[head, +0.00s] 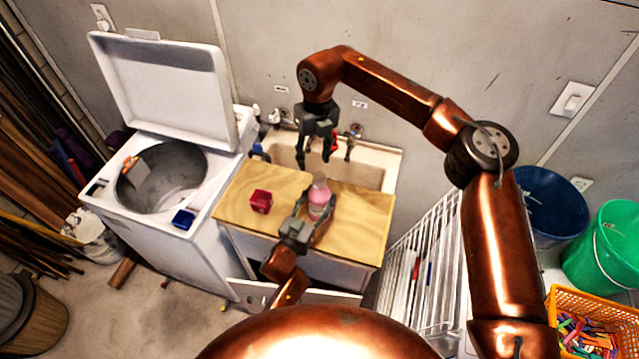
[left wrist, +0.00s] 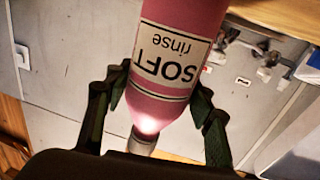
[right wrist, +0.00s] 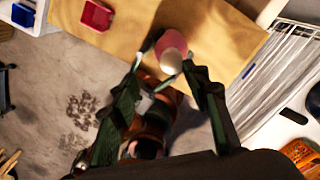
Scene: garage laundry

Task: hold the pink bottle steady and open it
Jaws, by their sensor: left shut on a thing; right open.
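The pink bottle (head: 319,197) stands on the wooden counter top in the head view, with a pale cap on it. In the left wrist view the bottle (left wrist: 172,60) shows its "SOFT rinse" label, and the pale cap (left wrist: 141,144) is on its narrow end. My left gripper (head: 320,210) is shut around the bottle's body, a finger on each side. My right gripper (head: 314,160) is open and empty, above and behind the bottle near the sink. In the right wrist view the cap (right wrist: 171,61) appears between and beyond the open fingers.
A small red box (head: 261,201) sits left of the bottle on the wooden counter (head: 240,218). Behind it is a sink (head: 368,174) with taps. An open washer (head: 200,250) stands at left, with a blue box (head: 184,218) on it. A white rack (head: 425,250) stands at right.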

